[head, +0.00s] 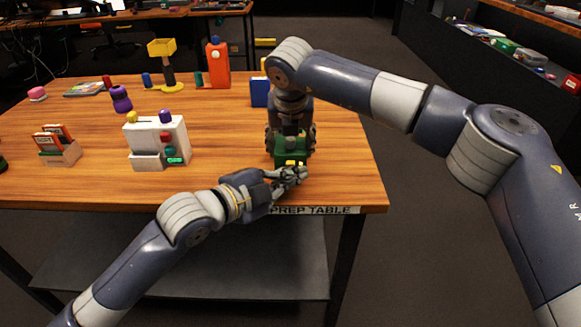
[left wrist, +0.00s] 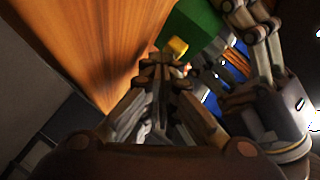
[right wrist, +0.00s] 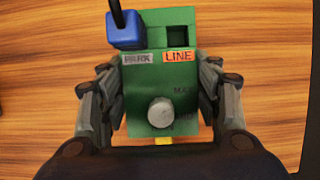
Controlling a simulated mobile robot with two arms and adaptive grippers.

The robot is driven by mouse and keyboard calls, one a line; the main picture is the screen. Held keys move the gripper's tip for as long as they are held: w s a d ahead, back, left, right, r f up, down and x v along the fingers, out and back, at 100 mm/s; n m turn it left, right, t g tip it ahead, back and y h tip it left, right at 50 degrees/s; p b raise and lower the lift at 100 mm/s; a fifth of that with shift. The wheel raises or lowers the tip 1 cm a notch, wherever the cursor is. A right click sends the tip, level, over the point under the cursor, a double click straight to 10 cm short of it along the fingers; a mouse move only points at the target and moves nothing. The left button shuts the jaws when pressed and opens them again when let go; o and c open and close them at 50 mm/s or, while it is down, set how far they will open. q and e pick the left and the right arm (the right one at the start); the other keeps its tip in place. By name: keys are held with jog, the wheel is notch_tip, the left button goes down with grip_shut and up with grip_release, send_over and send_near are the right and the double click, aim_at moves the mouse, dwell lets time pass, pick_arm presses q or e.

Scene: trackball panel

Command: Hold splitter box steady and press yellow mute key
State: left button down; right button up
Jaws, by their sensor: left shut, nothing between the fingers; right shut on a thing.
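The green splitter box (head: 278,150) stands near the front edge of the table. In the right wrist view the box (right wrist: 154,90) shows a grey knob, PARK and LINE labels and a blue plug with a black cable in its left socket. My right gripper (head: 291,150) comes from above and is shut on the box sides. The yellow mute key (head: 290,163) is on the box's front side; it also shows in the left wrist view (left wrist: 177,47). My left gripper (head: 300,174) is shut and empty, its fingertips (left wrist: 165,62) close to the key; whether they touch it I cannot tell.
A white panel (head: 157,145) with coloured knobs and a small holder (head: 60,153) with orange cards stand to the left on the table (head: 225,130). An orange bottle (head: 218,63), a yellow-topped stand (head: 164,65) and a blue box (head: 259,92) are farther back.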

pick_arm(q)
jog(key=shift+s, duration=0.65)
pick_arm(e)
jog(key=shift+f, duration=0.1)
pick_arm(q)
jog(key=shift+s, duration=2.5)
pick_arm(e)
jog(key=o, duration=1.1)
jog(key=v, duration=1.2)
jog(key=o, duration=0.3)
